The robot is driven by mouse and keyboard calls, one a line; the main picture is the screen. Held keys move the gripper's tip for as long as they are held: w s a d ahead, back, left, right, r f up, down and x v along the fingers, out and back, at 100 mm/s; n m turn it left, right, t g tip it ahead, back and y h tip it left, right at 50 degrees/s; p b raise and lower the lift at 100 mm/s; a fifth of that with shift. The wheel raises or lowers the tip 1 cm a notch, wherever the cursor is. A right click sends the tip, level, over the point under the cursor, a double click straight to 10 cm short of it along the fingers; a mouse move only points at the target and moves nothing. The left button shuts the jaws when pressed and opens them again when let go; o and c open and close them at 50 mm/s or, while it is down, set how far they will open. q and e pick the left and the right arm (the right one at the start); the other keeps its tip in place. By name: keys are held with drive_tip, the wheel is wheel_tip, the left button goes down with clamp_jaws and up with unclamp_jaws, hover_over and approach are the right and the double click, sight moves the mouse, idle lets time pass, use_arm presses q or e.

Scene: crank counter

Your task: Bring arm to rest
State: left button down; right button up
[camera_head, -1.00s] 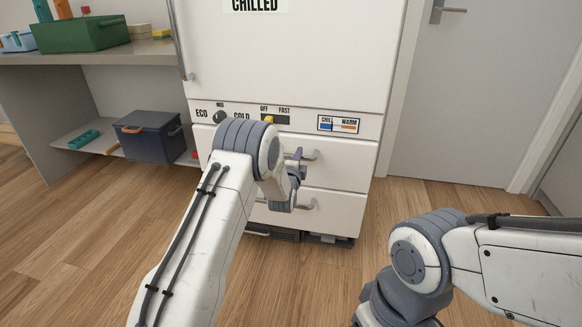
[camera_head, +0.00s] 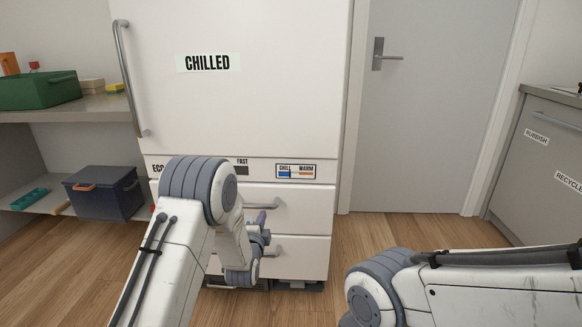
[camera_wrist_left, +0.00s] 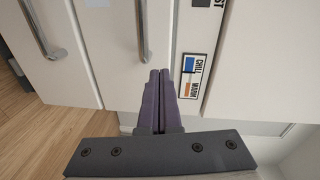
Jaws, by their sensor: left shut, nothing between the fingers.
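My left arm comes in from the lower left in the head view. Its gripper (camera_head: 262,218) is small and partly hidden behind the wrist, in front of the drawers of the white fridge (camera_head: 240,110). In the left wrist view the two purple fingers (camera_wrist_left: 158,88) are pressed together with nothing between them. They point towards the fridge front, near a drawer handle (camera_wrist_left: 141,32) and the chill-warm panel (camera_wrist_left: 193,75). I cannot tell how far the fingertips are from the surface. My right arm (camera_head: 460,285) crosses the lower right; its gripper is out of the picture.
A tall door handle (camera_head: 128,80) is on the fridge's left. A dark blue bin (camera_head: 105,195) sits on the lower shelf at left, with a green crate (camera_head: 38,92) above. A grey door (camera_head: 430,130) and a labelled cabinet (camera_head: 545,165) stand at right. Wood floor shows between.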

use_arm(q)
drive_tip(key=s+d+r+n+g+h, duration=0.2)
drive_tip(key=s+d+n+g, duration=0.15)
drive_tip(key=s+d, duration=0.45)
drive_tip(key=s+d+r+n+g+h, duration=0.1)
drive_tip(key=s+d+n+g, duration=0.1)
drive_tip(key=s+d+g, duration=0.6)
drive_tip(key=s+a+r+n+g+y, duration=0.1)
drive_tip(key=s+a+n+g, duration=0.15)
drive_tip(key=s, duration=1.25)
drive_tip(key=s+a+r+n+g+y, duration=0.1)
drive_tip(key=s+a+r+n+g, duration=0.15)
drive_tip(key=s, duration=1.35)
wheel_tip(320, 180, up, 36)
drive_tip(key=p, duration=3.7)
drive_tip(key=shift+w+a+r+m, duration=0.25)
drive_tip(key=shift+w+a+m, duration=0.05)
drive_tip(key=shift+a+m, duration=0.1)
